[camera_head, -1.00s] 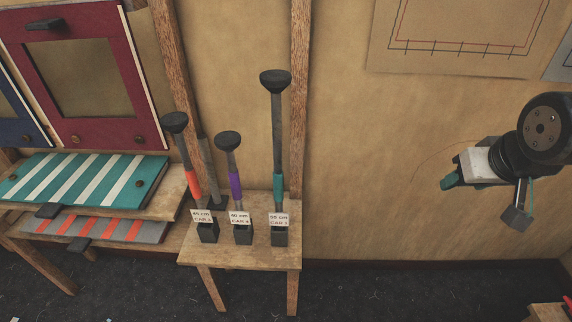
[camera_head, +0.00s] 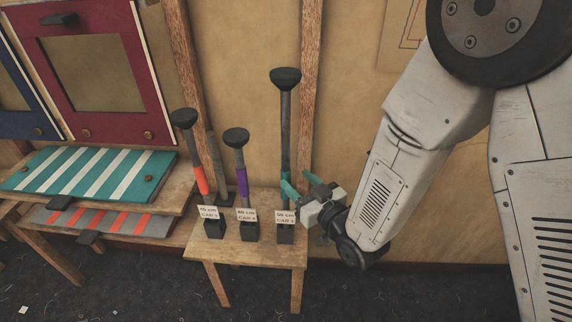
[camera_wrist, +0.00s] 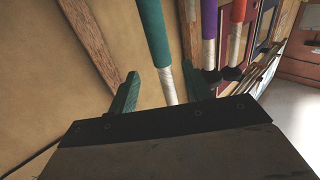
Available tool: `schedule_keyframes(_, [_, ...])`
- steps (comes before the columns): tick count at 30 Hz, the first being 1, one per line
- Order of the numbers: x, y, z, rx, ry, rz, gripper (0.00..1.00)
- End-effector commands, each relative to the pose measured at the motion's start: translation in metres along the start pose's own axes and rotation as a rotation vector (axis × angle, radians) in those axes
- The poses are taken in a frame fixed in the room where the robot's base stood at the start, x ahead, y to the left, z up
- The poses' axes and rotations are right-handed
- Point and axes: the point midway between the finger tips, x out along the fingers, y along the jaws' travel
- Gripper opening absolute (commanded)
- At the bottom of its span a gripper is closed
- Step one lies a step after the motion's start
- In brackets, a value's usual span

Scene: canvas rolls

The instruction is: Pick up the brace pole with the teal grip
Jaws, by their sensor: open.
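The brace pole with the teal grip (camera_head: 286,120) stands upright in a black socket at the right end of a small wooden stand, with a dark cap on top. My gripper (camera_head: 298,182) is open at its right side, at about the height of the teal band, which it partly covers. In the wrist view the teal grip (camera_wrist: 153,35) and the silver shaft below it run between the two open teal fingers (camera_wrist: 160,80). I cannot tell how deep the pole sits between them. The gripper does not hold it.
The purple-grip pole (camera_head: 242,182) and orange-grip pole (camera_head: 200,178) stand to the left on the same wooden stand (camera_head: 250,255), with labels at their bases. A wooden post (camera_head: 310,90) rises behind. A rack with striped panels (camera_head: 90,173) is further left.

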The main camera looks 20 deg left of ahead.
Motion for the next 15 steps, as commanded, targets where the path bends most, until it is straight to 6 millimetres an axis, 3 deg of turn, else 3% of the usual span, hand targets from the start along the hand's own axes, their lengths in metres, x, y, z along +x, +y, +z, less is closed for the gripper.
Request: schedule_keyframes(15, [0.066, -0.004, 0.006, 0.001, 0.004, 0.0, 0.49])
